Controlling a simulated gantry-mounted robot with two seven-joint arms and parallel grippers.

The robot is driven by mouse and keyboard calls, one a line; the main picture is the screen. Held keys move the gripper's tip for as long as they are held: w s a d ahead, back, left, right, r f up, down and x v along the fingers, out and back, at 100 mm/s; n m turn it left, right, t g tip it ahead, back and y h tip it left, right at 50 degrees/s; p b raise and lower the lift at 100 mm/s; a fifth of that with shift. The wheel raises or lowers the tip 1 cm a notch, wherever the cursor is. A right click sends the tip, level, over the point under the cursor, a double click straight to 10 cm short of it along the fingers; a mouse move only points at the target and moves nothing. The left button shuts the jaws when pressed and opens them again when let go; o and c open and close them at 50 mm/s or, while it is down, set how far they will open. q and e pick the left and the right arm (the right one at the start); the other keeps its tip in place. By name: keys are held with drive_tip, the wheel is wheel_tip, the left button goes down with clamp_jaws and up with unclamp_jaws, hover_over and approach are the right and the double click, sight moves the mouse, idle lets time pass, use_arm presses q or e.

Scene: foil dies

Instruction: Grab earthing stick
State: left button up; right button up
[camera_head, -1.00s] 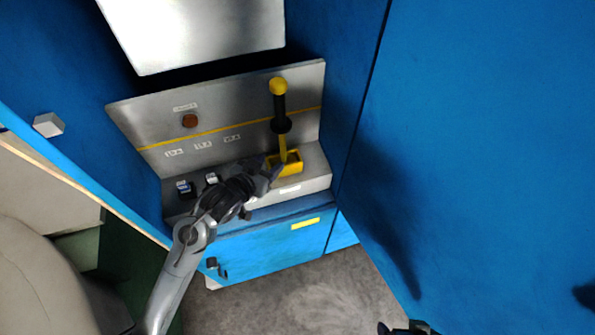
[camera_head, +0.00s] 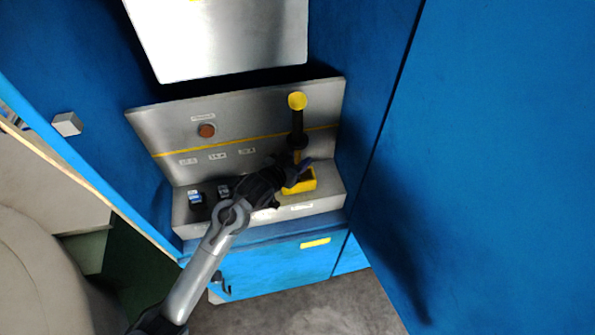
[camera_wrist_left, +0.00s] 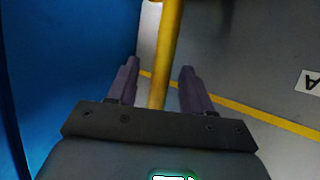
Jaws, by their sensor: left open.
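The earthing stick (camera_head: 297,127) stands upright in a yellow holder (camera_head: 301,184) at the right of the metal shelf. It has a yellow top, a black grip with a collar and a yellow lower shaft. My left gripper (camera_head: 301,168) is at the lower shaft, just above the holder, and hides part of it. In the left wrist view the yellow shaft (camera_wrist_left: 166,60) runs between the two open fingers (camera_wrist_left: 158,82), with gaps visible on both sides. My right gripper does not show in the frames from now.
A metal back panel (camera_head: 170,125) with a red-brown button (camera_head: 207,131) and small labels stands behind the shelf. Small switches (camera_head: 195,197) sit on the shelf at left. Blue cabinet walls (camera_head: 480,170) close in on both sides. A white panel (camera_head: 220,40) hangs above.

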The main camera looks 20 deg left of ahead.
use_arm(q)
drive_tip(key=shift+x, duration=1.35)
drive_tip(key=shift+s, duration=0.1)
clamp_jaws()
drive_tip(key=shift+r, duration=0.1)
idle(0.4)
